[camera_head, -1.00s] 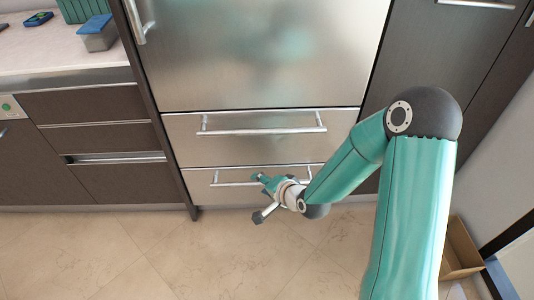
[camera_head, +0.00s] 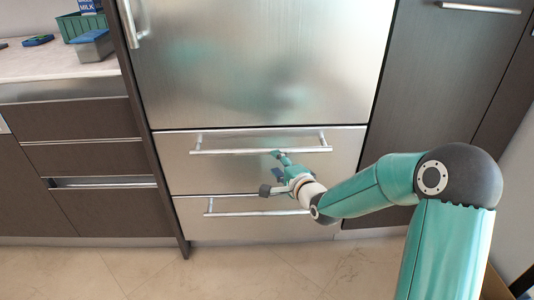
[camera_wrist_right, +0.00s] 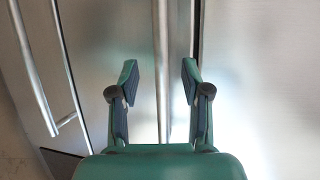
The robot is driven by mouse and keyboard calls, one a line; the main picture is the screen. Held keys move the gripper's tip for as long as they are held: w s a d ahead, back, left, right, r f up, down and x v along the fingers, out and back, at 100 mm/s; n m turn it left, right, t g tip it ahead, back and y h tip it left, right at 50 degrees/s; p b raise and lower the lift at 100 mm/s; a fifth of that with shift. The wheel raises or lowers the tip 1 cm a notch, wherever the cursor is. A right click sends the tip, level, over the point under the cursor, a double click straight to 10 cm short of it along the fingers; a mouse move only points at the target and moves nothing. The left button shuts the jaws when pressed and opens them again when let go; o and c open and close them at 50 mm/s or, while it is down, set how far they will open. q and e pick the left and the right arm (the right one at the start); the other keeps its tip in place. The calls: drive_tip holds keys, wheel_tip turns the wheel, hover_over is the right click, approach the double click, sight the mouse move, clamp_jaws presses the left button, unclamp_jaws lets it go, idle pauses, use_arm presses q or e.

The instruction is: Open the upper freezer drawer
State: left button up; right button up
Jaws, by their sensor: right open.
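The upper freezer drawer (camera_head: 230,174) is a shut steel front with a long horizontal bar handle (camera_head: 225,152). My right gripper (camera_head: 271,172) is open and empty in front of this drawer, its upper fingertip overlapping the handle in the head view. In the right wrist view, my open fingers (camera_wrist_right: 160,78) stand either side of what looks like the upper handle's bar (camera_wrist_right: 161,45), which runs upright there. I cannot tell how far the bar is from the fingertips. My left gripper is not in view.
The lower drawer (camera_head: 225,232) is shut, and its handle (camera_head: 240,213) is just below my gripper. The tall steel door (camera_head: 260,60) is above. Dark cabinets (camera_head: 430,80) stand right. A counter (camera_head: 60,70) at left holds a blue-lidded box (camera_head: 93,45) and a green basket (camera_head: 75,25).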

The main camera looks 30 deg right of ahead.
sight(264, 152)
drive_tip(key=b+x, duration=0.1)
drive_tip(key=x, duration=0.8)
drive_tip(key=shift+w+f, duration=0.1)
drive_tip(key=shift+w, duration=0.1)
clamp_jaws()
